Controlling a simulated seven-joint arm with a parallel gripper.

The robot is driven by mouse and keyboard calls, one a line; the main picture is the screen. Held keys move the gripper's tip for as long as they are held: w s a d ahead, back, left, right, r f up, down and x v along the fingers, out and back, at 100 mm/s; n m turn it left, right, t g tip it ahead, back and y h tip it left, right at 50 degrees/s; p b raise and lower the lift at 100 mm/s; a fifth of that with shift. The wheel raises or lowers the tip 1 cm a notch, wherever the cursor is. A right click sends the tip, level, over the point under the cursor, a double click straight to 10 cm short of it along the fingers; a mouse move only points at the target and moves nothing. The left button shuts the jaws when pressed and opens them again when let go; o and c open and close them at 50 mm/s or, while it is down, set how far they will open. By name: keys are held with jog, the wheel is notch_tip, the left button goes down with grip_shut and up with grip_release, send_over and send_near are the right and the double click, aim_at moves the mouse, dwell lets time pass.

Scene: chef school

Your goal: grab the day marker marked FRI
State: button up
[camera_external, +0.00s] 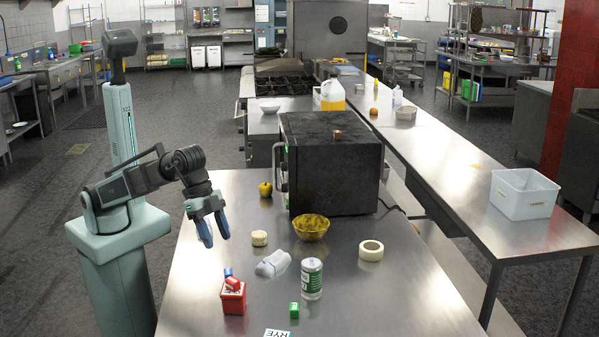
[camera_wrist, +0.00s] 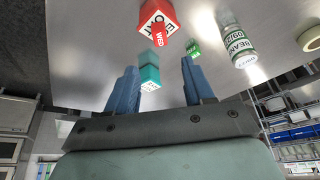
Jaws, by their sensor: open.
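My gripper (camera_external: 216,240) is open and empty, pointing down above the left part of the steel table. Its two blue fingers also show in the wrist view (camera_wrist: 158,65). A red day marker (camera_external: 232,283), reading WED in the wrist view (camera_wrist: 160,34), lies on the red box (camera_external: 233,301). A blue day marker (camera_external: 228,272) shows just behind the box. A teal block (camera_wrist: 149,76) with small unreadable lettering appears between the fingers in the wrist view. A green marker (camera_external: 294,310) stands right of the box.
A black oven (camera_external: 335,165) stands behind. The steel table (camera_external: 390,305) is clear at front right.

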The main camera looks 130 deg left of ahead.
dwell(0.4)
jog(key=o, duration=0.3)
jog(key=n+g, duration=0.4)
jog(key=n, duration=0.4)
send_over(295, 306)
notch_tip(295, 306, down, 4)
jog(key=shift+f, duration=6.9)
